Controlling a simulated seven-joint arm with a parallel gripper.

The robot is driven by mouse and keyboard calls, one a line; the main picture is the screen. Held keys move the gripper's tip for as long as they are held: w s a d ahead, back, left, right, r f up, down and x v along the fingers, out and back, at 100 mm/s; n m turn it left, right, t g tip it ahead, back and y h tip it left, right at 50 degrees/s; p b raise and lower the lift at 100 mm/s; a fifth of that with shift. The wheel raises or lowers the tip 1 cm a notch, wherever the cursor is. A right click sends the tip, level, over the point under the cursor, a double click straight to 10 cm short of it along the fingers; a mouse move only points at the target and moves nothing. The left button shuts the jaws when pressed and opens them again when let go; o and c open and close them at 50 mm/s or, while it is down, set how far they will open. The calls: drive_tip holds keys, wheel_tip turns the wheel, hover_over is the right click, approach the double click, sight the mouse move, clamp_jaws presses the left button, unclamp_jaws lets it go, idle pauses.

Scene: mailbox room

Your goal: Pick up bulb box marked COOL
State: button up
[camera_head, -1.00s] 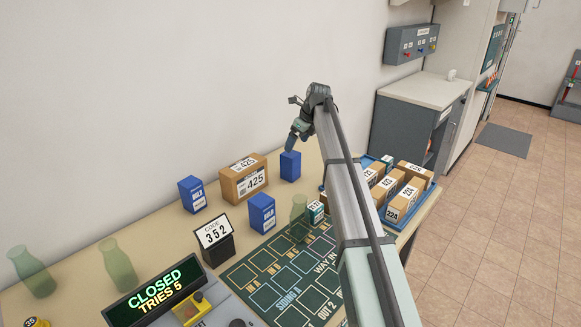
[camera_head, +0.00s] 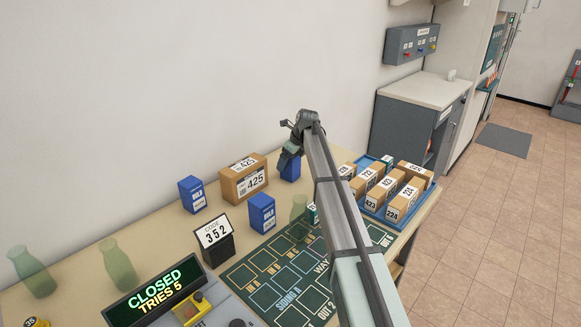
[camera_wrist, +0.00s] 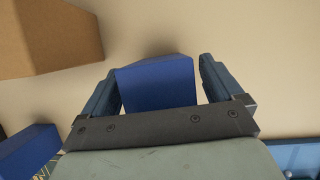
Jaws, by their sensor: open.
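Three blue boxes stand on the table in the head view. One blue box (camera_head: 290,171) is at the back beside the 425 carton, partly hidden by my gripper (camera_head: 288,158). In the wrist view, this blue box (camera_wrist: 157,82) sits between the two open fingers of my gripper (camera_wrist: 158,85), with gaps at the sides. Its label does not show. A second blue box (camera_head: 192,194) is left of the carton and a third blue box (camera_head: 262,213) is in front of it. Both have small white labels too small to read, so I cannot tell which is marked COOL.
A brown 425 carton (camera_head: 243,180) stands close left of my gripper. A blue tray (camera_head: 370,160) with several numbered boxes is at the right. A code stand (camera_head: 214,240) reading 352, a green mat (camera_head: 262,287) and translucent green bottles (camera_head: 118,264) are nearer the front.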

drive_tip(key=shift+r, duration=0.1)
drive_tip(key=c, duration=1.2)
